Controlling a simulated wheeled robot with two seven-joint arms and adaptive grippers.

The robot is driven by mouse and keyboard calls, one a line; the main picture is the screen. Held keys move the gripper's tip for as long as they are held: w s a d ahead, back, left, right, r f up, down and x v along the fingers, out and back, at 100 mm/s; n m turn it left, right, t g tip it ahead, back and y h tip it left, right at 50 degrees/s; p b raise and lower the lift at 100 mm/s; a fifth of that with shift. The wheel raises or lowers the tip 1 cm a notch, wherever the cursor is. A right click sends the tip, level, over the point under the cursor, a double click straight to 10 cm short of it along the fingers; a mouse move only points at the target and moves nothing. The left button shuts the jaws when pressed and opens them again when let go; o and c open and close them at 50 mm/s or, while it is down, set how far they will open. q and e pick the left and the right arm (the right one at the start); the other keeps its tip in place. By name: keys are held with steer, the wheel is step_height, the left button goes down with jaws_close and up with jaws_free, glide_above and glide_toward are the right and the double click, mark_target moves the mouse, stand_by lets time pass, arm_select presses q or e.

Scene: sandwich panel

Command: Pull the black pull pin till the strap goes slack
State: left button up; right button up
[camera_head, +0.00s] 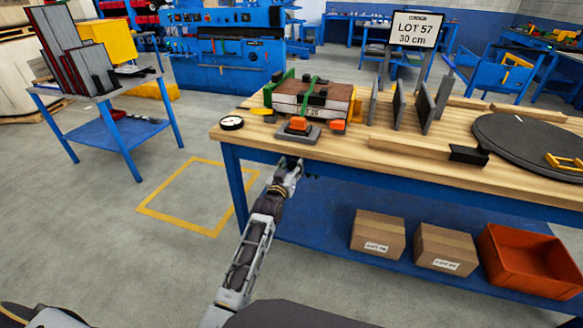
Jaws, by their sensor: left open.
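A banded sandwich panel stack (330,108) lies on the wooden workbench (345,147) near its left end. A green strap (308,92) runs over the stack. Small black parts (318,97) sit on top of it; I cannot tell which of them, if any, is the pull pin. A grey device with orange tops (298,129) stands in front of the stack. My left gripper (291,163) is open and empty, just off the bench's front edge, below and in front of that device. It touches nothing that I can see. My right gripper is out of view.
A round dial (231,123) lies at the bench's left corner. Upright grey plates (399,104) stand right of the stack, by a "LOT 57 30 cm" sign (415,29). A dark turntable (525,135) sits farther right. Boxes (378,232) and an orange bin (528,264) fill the lower shelf.

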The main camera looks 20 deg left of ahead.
arm_select(q)
steer(key=shift+w, duration=0.1)
jaws_close()
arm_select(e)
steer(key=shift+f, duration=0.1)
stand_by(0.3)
